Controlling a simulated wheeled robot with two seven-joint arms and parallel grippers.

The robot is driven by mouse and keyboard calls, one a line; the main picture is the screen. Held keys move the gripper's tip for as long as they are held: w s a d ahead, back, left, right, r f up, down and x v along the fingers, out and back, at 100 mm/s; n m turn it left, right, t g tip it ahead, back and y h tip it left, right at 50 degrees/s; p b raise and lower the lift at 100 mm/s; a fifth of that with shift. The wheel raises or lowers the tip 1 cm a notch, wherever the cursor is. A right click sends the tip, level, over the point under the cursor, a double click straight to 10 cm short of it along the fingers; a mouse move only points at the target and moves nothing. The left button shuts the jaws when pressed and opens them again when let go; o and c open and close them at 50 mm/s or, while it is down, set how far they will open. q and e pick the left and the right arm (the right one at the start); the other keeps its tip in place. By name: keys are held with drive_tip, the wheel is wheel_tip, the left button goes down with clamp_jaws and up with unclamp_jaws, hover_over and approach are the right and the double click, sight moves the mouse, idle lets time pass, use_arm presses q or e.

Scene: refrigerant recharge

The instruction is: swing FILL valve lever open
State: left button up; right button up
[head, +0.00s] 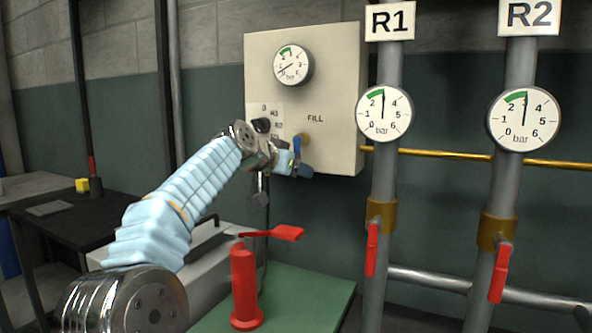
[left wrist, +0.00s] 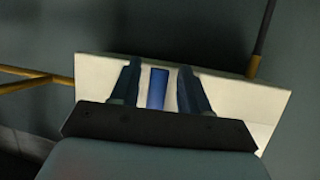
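The beige FILL box (head: 340,100) hangs on the wall with a pressure gauge and a FILL label. Its blue valve lever (head: 297,144) hangs down in front of a brass fitting (head: 304,138). My left gripper (head: 300,168) is at the lever's lower part, just below the label. In the left wrist view the blue lever (left wrist: 157,89) stands between the two dark fingers (left wrist: 160,88), with a gap on each side. The left gripper is open there. In the head view the fingertips partly hide the lever's lower end. My right gripper is not in view.
Pipes R1 (head: 386,190) and R2 (head: 506,190) with gauges and red levers stand to the right. A brass pipe (head: 440,154) runs from the box to the right. A red pump-like cylinder (head: 244,285) with a red handle stands below on a green surface (head: 310,297).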

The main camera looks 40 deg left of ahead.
use_arm(q)
drive_tip(key=shift+s, duration=0.1)
drive_tip(key=b+v, duration=0.1)
drive_tip(key=v, duration=1.2)
drive_tip(key=shift+s, duration=0.3)
drive_tip(key=shift+r, duration=0.1)
